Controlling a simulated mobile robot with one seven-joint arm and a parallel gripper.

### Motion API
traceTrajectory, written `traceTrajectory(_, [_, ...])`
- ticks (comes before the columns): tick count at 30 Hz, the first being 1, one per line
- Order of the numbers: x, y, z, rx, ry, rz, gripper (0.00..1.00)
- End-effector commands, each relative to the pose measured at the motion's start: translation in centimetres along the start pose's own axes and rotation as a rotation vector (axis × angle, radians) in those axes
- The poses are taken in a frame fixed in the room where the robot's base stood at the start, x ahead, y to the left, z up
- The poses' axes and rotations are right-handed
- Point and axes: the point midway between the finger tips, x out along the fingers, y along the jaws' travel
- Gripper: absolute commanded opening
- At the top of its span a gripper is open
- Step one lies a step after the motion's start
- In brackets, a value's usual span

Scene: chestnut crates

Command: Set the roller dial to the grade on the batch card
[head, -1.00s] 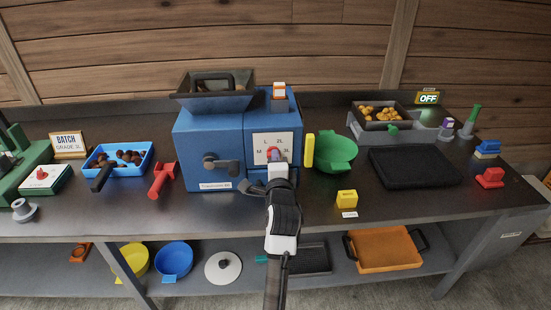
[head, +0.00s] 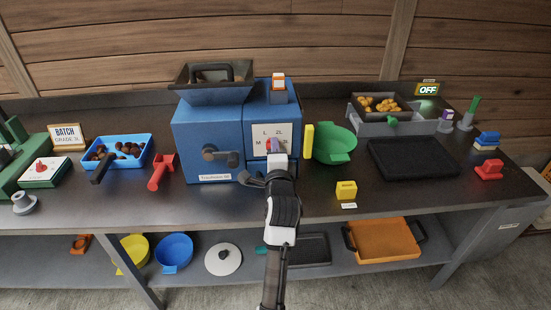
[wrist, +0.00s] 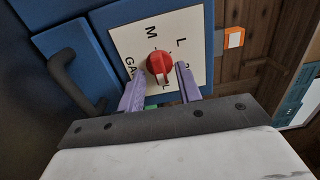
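The red roller dial (wrist: 159,63) sits on a white plate (wrist: 125,33) on the front of the blue machine (head: 207,128). My gripper (wrist: 161,75) reaches the dial with its purple fingers either side of the knob. Narrow gaps show between knob and fingers, so it looks open. A ridge on the knob points down in the wrist view, towards a partly hidden label ending in L. M and L labels show there; L, 2L and M show in the head view. The batch card (head: 67,137) at the left reads GRADE and what looks like 3L, in small print.
A blue tray of chestnuts (head: 146,150) and a red scoop (head: 161,172) lie left of the machine. An OFF sign (head: 428,89) stands at the back right.

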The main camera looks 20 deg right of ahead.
Motion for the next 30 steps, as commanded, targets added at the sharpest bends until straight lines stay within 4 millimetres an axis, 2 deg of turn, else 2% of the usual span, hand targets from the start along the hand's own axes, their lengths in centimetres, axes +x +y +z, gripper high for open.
traceTrajectory(5, [-1.9,0.3,0.0,0.000,0.000,-0.001,0.35])
traceTrajectory(18, [-11.3,0.3,0.0,0.000,0.001,0.000,0.35])
traceTrajectory(24, [-13.4,0.1,0.0,0.000,0.001,0.001,0.35])
traceTrajectory(30, [-13.7,0.0,0.0,0.001,0.000,0.000,0.35])
